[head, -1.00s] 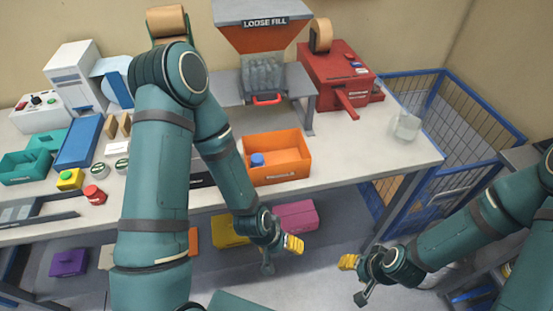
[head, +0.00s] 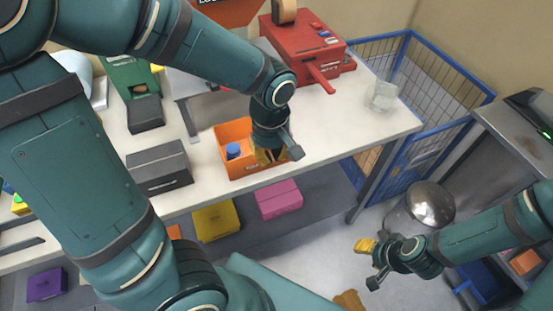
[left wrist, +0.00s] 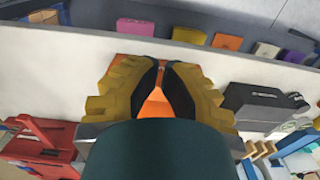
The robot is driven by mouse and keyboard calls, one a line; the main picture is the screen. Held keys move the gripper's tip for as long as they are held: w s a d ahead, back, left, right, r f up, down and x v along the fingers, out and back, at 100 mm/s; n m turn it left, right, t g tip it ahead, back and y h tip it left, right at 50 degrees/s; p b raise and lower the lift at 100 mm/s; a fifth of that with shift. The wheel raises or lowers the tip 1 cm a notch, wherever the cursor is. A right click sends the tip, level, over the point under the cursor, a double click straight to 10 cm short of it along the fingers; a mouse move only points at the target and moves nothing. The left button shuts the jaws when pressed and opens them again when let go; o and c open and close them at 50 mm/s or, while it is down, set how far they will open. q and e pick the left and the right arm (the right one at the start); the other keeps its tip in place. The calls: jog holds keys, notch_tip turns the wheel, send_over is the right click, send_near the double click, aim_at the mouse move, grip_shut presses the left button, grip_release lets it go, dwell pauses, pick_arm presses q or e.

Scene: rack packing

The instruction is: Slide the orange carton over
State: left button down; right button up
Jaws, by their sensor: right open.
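The orange carton (head: 241,170) is an open-topped box standing near the front edge of the white table in the head view. A blue-capped item (head: 233,150) is inside it. My left gripper (head: 268,156) is at the carton's right part, with its yellow fingers low at the carton and partly hidden by the wrist. In the left wrist view the two fingertips (left wrist: 163,65) are close together, with orange carton (left wrist: 154,104) showing between them. Whether they press on a wall is hidden. My right gripper (head: 366,262) is open and empty, over the floor, away from the table.
A dark grey box (head: 160,168) stands left of the carton. A red machine (head: 305,50) is behind it, and a clear container (head: 381,95) is near the table's right end. The table (head: 335,135) is clear right of the carton. A blue-framed cage (head: 440,90) adjoins it.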

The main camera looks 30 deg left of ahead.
aim_at(249, 128)
pick_arm(q)
jog(key=shift+w+a+f+b, duration=0.45)
jog(key=shift+a+f, duration=0.05)
jog(key=shift+f, duration=1.15)
jog(key=shift+w+a+f+b, duration=0.4)
jog(key=shift+a+f+b, duration=0.1)
jog(key=shift+f, duration=1.1)
jog(key=shift+w+a+f+b, duration=0.45)
jog(key=shift+a+f, duration=0.05)
jog(key=shift+f, duration=1.15)
jog(key=w+a, duration=0.3)
jog(key=w+a+p, duration=0.1)
jog(key=w+a, duration=0.2)
jog(key=a, duration=0.1)
jog(key=w+a, duration=0.3)
jog(key=shift+a, duration=0.35)
